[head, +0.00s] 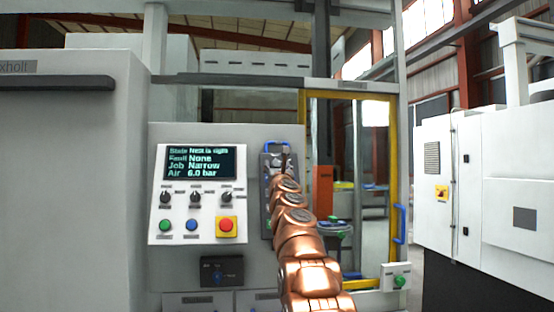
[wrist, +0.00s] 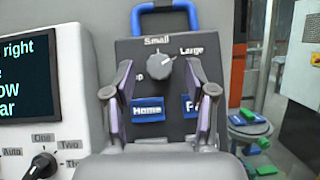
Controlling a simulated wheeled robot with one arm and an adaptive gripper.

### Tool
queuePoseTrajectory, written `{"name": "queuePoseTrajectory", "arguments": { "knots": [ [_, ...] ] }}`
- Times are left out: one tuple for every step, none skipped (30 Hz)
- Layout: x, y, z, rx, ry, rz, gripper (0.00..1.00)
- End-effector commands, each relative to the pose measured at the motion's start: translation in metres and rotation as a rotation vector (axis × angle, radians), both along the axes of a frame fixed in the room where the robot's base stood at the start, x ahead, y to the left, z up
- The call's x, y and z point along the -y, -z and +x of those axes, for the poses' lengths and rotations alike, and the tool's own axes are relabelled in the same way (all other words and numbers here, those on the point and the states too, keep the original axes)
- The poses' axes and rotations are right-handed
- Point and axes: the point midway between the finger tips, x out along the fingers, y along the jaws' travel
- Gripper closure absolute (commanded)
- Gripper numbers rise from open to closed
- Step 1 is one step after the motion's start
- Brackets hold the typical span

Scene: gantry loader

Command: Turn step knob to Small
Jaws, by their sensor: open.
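The step knob (wrist: 167,75) is a grey knob on a dark pendant panel (wrist: 128,50) with a blue handle. "Small" stands above it and "Large" at its upper right; a label at its left is partly hidden. I cannot tell for certain which label its pointer faces. My gripper (wrist: 160,70) is open, with one finger on each side of the knob, seemingly apart from it. Blue keys, one reading "Home", sit below the knob. In the head view my copper arm hides most of the pendant (head: 268,165), including the knob.
Left of the pendant is a control panel (head: 155,220) with a screen, several black knobs, coloured buttons and a red stop button (head: 227,227). Right of it is a yellow-framed door (head: 393,180) with a blue handle. Green and blue parts show behind it.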

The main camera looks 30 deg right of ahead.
Motion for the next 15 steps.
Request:
{"name": "queuePoseTrajectory", "arguments": {
  "knots": [
    [0.0015,-0.003,0.0027,-0.001,0.0,0.0,0.44],
    [0.0019,-0.0031,0.0038,-0.001,0.0,0.0,0.44],
    [0.0024,-0.0033,0.0049,0.0,0.0,0.001,0.44],
    [0.0027,-0.0032,0.0056,0.0,0.0,0.001,0.44],
    [0.003,-0.0033,0.0061,0.0,0.0,0.001,0.44],
    [0.0032,-0.0034,0.0065,0.0,-0.001,0.0,0.44],
    [0.0033,-0.0033,0.0068,0.0,-0.001,0.0,0.44],
    [0.0033,-0.0033,0.007,0.001,-0.001,0.0,0.44],
    [0.0033,-0.0032,0.0071,0.001,-0.001,0.0,0.44],
    [0.0033,-0.0032,0.0072,0.001,-0.001,0.0,0.44],
    [0.0032,-0.003,0.0072,0.001,-0.001,0.0,0.44],
    [0.0032,-0.0029,0.0071,0.001,-0.001,0.0,0.44],
    [0.0031,-0.0029,0.0071,0.001,-0.001,0.0,0.44],
    [0.0031,-0.0027,0.0072,0.0,-0.001,0.0,0.44],
    [0.0031,-0.0028,0.0071,0.001,-0.001,0.0,0.44]
  ]
}}
